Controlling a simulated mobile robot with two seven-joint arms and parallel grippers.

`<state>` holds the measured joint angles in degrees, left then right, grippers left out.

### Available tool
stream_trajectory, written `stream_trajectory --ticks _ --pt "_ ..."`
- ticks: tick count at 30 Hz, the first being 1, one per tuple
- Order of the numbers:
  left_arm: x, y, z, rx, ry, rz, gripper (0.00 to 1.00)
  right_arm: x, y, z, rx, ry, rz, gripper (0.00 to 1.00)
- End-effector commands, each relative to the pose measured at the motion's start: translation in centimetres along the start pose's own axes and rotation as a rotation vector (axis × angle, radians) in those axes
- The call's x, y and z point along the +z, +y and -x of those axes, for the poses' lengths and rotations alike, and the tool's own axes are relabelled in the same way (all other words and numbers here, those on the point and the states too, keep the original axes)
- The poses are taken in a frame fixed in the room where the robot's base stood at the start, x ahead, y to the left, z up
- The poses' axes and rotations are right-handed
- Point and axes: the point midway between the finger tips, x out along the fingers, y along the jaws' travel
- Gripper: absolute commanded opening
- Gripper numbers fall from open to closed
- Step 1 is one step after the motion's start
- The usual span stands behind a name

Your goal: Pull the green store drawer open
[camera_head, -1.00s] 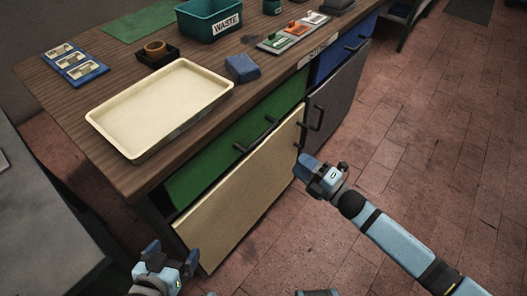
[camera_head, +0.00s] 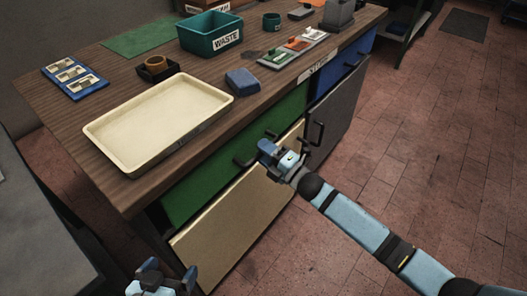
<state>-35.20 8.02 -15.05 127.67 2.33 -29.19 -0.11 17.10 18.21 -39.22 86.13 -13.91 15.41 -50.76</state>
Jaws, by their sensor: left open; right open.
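The green store drawer (camera_head: 190,192) is in the bench front, under the worktop, and looks shut. Its dark bar handle (camera_head: 243,161) is partly hidden by my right gripper (camera_head: 268,147). The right gripper is open and sits at the right part of the handle; I cannot tell whether the bar is between its fingers. My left gripper (camera_head: 168,272) is open and empty at the bottom left, low in front of the bench and apart from the drawer.
A tan door (camera_head: 225,221) is below the drawer, with a grey door (camera_head: 336,107) to its right. On the worktop stand a cream tray (camera_head: 150,122), a blue block (camera_head: 242,82) and a teal waste bin (camera_head: 209,33). Brick floor (camera_head: 420,160) to the right is clear.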

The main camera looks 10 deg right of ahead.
Motion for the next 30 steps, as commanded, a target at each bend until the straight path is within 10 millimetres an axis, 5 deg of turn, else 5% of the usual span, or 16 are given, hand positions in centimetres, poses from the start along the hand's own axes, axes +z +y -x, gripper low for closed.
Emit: stream_trajectory --ticks 9,15,23,30 --pt "0.2 0.1 -0.1 0.002 -0.004 0.000 0.95 0.0 0.0 -0.3 0.000 0.000 -0.001 0.41" --pt "0.3 0.1 -0.1 0.002 -0.006 0.000 0.95 0.0 0.0 -0.3 0.000 0.000 -0.001 0.00" --pt "0.2 0.1 0.0 0.002 -0.006 -0.001 0.95 0.0 0.1 -0.1 -0.001 0.000 -0.001 0.00" --pt "-0.2 0.1 0.3 -0.002 -0.016 -0.006 0.95 0.0 0.7 2.5 -0.003 -0.001 -0.001 0.00"
